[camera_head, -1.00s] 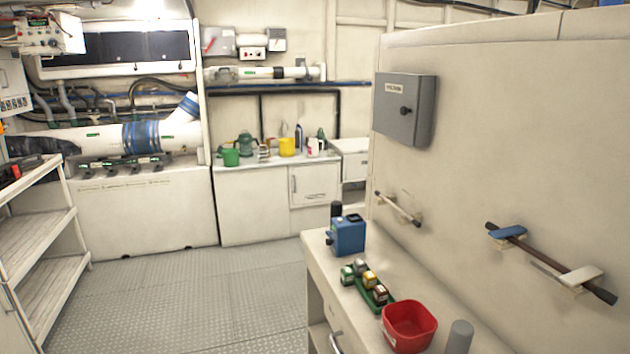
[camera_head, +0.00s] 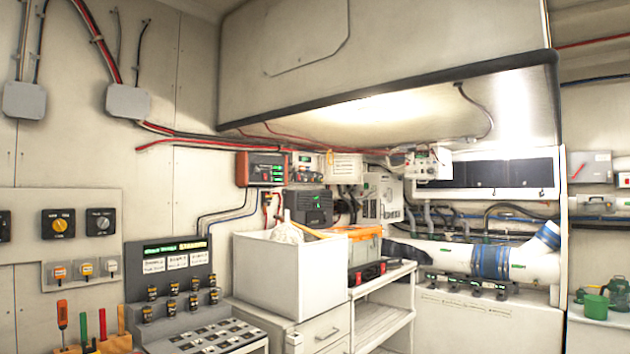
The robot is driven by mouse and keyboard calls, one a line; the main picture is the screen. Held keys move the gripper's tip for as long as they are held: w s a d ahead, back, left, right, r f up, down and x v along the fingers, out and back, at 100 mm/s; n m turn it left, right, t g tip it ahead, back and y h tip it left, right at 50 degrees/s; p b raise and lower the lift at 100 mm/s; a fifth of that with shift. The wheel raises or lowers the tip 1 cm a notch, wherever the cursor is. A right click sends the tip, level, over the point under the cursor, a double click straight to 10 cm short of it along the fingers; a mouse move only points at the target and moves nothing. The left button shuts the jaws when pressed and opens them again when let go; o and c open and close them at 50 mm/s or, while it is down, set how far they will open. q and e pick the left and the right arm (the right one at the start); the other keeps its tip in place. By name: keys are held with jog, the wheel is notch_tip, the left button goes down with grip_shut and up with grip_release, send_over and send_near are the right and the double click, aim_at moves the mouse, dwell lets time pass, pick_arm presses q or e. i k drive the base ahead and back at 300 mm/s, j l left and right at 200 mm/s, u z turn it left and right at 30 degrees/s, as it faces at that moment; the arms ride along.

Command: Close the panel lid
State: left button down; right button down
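No gripper of mine is in view. I cannot tell for sure which thing is the panel lid. A dark grey sloped control panel (camera_head: 168,262) stands at the lower left, with a green-lit display, white labels and several black-and-yellow knobs. A flat grey keypad section (camera_head: 205,338) lies in front of it. A light grey wall box (camera_head: 382,198) hangs farther back at the centre; I cannot make out whether its front is open or shut. Two small grey boxes (camera_head: 24,100) (camera_head: 127,100) on the left wall have their fronts shut.
A white bin (camera_head: 270,280) stands on a drawer cabinet (camera_head: 325,330) beside the panel. White shelving (camera_head: 385,320) is to its right. A large overhead casing (camera_head: 380,50) hangs above. Tools with coloured handles (camera_head: 85,330) stand at the lower left.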

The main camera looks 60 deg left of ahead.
aim_at(346, 168)
jog(key=u, duration=1.9)
jog(key=i+l+z, duration=0.25)
jog(key=i+z, duration=0.2)
jog(key=i, duration=0.4)
jog(key=i+j+z, duration=0.1)
jog(key=i+z, duration=0.3)
jog(key=i, duration=0.45)
jog(key=i+u, duration=0.15)
jog(key=i, duration=1.9)
jog(key=l, duration=0.1)
